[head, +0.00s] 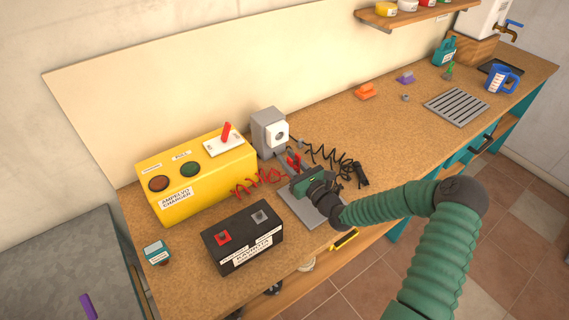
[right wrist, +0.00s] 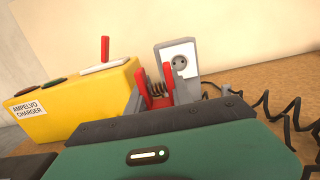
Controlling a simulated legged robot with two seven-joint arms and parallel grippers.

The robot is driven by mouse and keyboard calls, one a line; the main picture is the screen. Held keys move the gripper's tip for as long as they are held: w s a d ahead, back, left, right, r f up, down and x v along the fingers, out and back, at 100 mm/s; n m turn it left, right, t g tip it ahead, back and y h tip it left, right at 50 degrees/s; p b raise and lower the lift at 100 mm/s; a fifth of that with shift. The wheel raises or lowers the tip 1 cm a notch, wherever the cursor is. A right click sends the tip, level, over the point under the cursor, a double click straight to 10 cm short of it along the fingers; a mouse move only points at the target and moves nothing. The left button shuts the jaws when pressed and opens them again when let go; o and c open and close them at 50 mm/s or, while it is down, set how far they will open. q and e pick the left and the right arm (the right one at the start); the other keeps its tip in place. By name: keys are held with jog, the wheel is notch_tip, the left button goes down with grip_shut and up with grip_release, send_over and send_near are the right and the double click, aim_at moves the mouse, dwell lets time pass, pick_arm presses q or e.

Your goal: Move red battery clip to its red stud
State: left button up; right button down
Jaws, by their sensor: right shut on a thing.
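The red battery clip (head: 293,160) is at my right gripper (head: 295,168), which is shut on it just right of the charger. The clip's red handles (right wrist: 143,88) stand up beyond my gripper body in the right wrist view; its lower part is hidden there. A red coiled cable (head: 258,182) lies between the charger and my gripper. The black battery (head: 243,247) stands in front of the charger. On its top are a red stud (head: 223,237) at left and a grey stud (head: 261,216) at right. The clip is apart from the red stud. My left gripper is not in view.
The yellow charger (head: 205,182) stands behind the battery, with a grey socket box (head: 268,130) at its right. A black coiled cable (head: 335,160) lies right of my gripper. A grey plate (head: 322,212) lies beneath my wrist. A small teal-and-white item (head: 156,251) sits left of the battery.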

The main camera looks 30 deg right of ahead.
jog(key=shift+s+a+r, duration=0.35)
jog(key=shift+s+r, duration=0.35)
jog(key=shift+s, duration=0.05)
jog(key=shift+s+a+r, duration=0.15)
jog(key=shift+s+r, duration=0.05)
jog(key=shift+s, duration=0.05)
jog(key=f+b, duration=0.2)
jog(key=f, duration=0.1)
jog(key=f+b, duration=0.1)
jog(key=f, duration=0.1)
jog(key=shift+w+d+f, duration=0.1)
jog(key=shift+w+d, duration=0.2)
jog(key=shift+d, duration=0.05)
jog(key=shift+f, duration=0.2)
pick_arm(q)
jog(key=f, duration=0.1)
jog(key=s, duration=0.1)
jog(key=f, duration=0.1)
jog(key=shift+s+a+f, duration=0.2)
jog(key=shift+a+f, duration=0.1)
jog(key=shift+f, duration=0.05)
pick_arm(e)
jog(key=shift+w+a, duration=0.1)
jog(key=shift+a, duration=0.15)
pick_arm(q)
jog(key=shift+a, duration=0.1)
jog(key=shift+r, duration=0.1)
pick_arm(e)
jog(key=shift+d, duration=0.15)
